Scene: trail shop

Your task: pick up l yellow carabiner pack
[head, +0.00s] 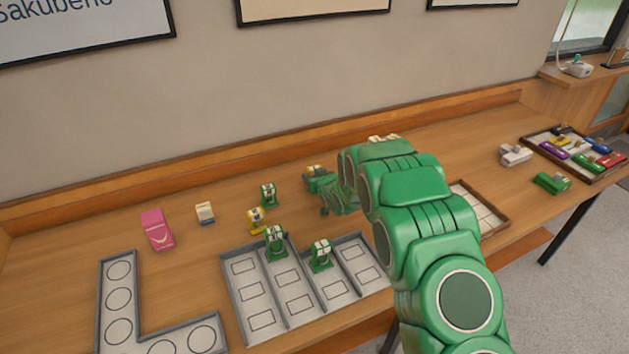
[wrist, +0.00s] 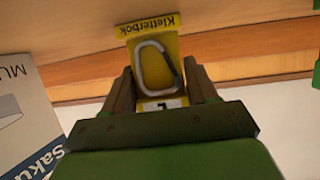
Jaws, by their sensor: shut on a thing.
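A yellow carabiner pack (wrist: 157,55) is between the two fingers of my gripper (wrist: 158,90) in the wrist view. It shows a grey carabiner with a dark gate, a white label that appears to read L, and the word Kletterbok upside down. My gripper is shut on it. In the head view my gripper (head: 318,180) is above the back of the table, with the pack (head: 315,171) small at its tip. Another yellow pack (head: 256,220) stands on the table to the left. Green packs stand at the back (head: 268,194) and in the grey tray (head: 276,242).
The grey compartment tray (head: 227,290) is in front. An L-shaped tray (head: 103,300), a pink pack (head: 158,229) and a small white-blue pack (head: 205,212) are left. A wooden tray (head: 493,212) is partly behind my arm. A filled tray (head: 610,178) is far right.

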